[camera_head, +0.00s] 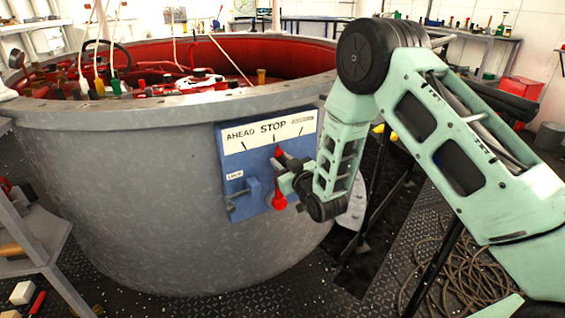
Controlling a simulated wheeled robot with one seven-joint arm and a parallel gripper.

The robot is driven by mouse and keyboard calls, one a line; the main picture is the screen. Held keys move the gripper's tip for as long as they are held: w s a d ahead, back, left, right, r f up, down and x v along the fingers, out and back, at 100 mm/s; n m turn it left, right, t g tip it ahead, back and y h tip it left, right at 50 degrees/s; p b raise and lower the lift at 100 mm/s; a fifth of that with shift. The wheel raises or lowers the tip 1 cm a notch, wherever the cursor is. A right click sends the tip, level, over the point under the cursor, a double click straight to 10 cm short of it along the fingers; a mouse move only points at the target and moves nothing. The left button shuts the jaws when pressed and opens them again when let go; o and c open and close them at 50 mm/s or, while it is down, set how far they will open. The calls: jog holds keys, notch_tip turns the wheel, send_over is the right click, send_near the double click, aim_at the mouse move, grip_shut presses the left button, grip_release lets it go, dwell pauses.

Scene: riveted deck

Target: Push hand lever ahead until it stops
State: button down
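A blue control panel (250,193) is fixed to the side of a big grey round tub. Its white scale plate (235,139) reads AHEAD at left and STOP in the middle; the word at right is too small to read. A red pointer (278,152) stands just below STOP. The red hand lever (279,198) hangs below it on the right part of the panel. My gripper (284,180) is at the lever's upper part, from the right. Whether it touches or holds the lever is hidden.
A small blue handle (238,198) sits on the panel's left part, beside the lever. The grey tub (130,190) has a wide rim and a red inside with many fittings. A coiled rope (465,275) lies on the deck at right. A shelf (35,245) stands at left.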

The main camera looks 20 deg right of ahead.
jog(key=shift+s+a+f+n+b, duration=0.1)
jog(key=shift+s+a+n+b, duration=0.05)
jog(key=shift+a+n, duration=0.4)
jog(key=shift+s+a+f+n+b, duration=0.1)
jog(key=shift+s+a+n+b, duration=0.1)
jog(key=shift+a+n, duration=0.4)
jog(key=shift+s+a+f+n+b, duration=0.15)
jog(key=shift+a+n, duration=0.1)
jog(key=shift+a, duration=0.55)
jog(key=c, duration=1.2)
grip_release()
jog(key=shift+a, duration=0.1)
jog(key=shift+r, duration=0.1)
jog(key=shift+s+d, duration=0.2)
jog(key=shift+s, duration=0.05)
jog(key=p+v, duration=0.1)
jog(key=v, duration=1.6)
jog(key=shift+w, duration=0.1)
